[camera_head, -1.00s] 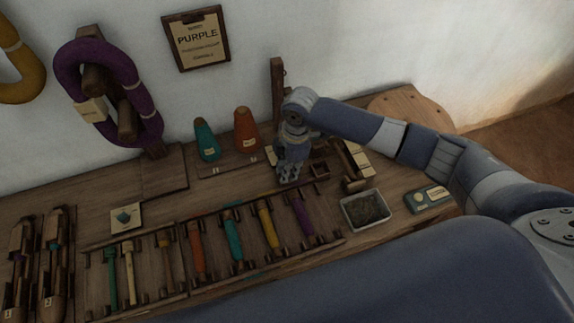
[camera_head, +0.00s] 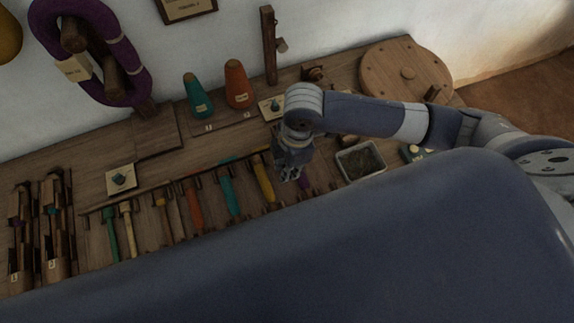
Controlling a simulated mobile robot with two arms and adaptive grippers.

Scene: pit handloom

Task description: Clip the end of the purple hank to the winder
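The purple hank (camera_head: 127,42) hangs in a loop over wooden pegs at the upper left, with a paper tag on it. Its loose end cannot be made out. A round wooden disc (camera_head: 384,72) with a knob and small pegs lies at the table's right back; it may be the winder. My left gripper is not in view.
Teal (camera_head: 197,97) and orange (camera_head: 237,84) cones stand at the back. A wooden post (camera_head: 269,46) rises behind my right arm. Coloured bobbins lie in the rack (camera_head: 142,240). A grey tray (camera_head: 361,160) sits right of my gripper. My large blue link covers the foreground.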

